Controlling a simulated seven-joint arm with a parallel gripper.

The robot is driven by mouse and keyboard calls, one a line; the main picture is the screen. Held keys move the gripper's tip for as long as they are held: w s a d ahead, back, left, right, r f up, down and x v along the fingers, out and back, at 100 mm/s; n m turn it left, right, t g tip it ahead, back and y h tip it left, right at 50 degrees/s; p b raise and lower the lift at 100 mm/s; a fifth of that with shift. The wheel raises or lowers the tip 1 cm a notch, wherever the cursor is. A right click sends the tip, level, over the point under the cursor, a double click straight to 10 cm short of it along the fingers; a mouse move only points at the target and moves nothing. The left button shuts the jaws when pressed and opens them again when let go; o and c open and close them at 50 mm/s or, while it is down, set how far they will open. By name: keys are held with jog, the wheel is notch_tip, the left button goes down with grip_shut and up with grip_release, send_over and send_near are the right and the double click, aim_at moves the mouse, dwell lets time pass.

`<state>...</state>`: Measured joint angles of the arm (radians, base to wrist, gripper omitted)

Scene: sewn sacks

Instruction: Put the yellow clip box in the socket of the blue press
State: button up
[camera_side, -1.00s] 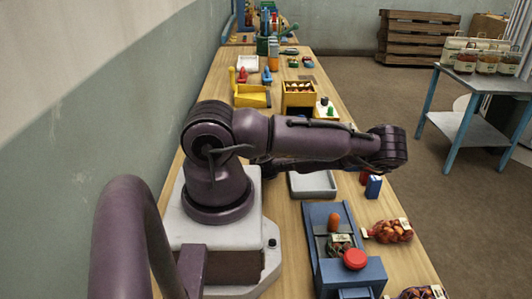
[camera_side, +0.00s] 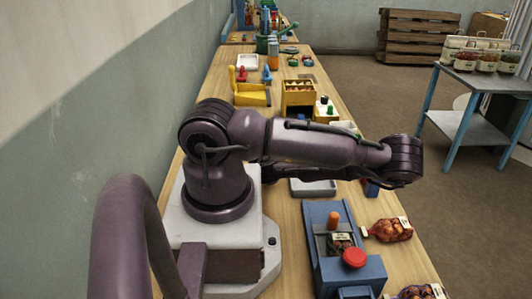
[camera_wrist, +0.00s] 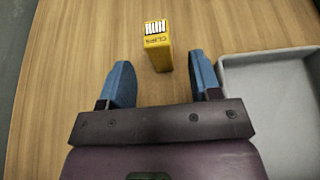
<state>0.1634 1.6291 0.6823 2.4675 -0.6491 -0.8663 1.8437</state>
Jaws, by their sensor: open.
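The yellow clip box (camera_wrist: 158,50) stands on the wooden table in the wrist view, its "CLIPS" label and white clips showing at the top. My gripper (camera_wrist: 161,78) is open, its two blue fingers spread; the box is just beyond the fingertips, between their lines and nearer the right one. Nothing is held. In the side view my arm hides the box and my fingers. The blue press (camera_side: 345,275) stands at the table's front right, with a red button (camera_side: 354,257), an orange knob (camera_side: 334,217) and a dark labelled piece (camera_side: 340,241) on it. I cannot make out its socket clearly.
A grey tray (camera_wrist: 238,100) lies close to the right of my gripper; it also shows in the side view (camera_side: 314,193). A small blue item (camera_side: 371,189) is below my wrist. Net bags (camera_side: 390,230) lie right of the press. Yellow containers (camera_side: 298,93) stand farther back.

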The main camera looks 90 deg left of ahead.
jog(key=shift+d+r, duration=0.1)
jog(key=shift+d, duration=0.15)
jog(key=shift+a, duration=0.1)
jog(key=shift+a+f, duration=0.35)
jog(key=shift+a, duration=0.05)
jog(key=shift+x, duration=2.5)
jog(key=shift+r, duration=0.1)
grip_shut()
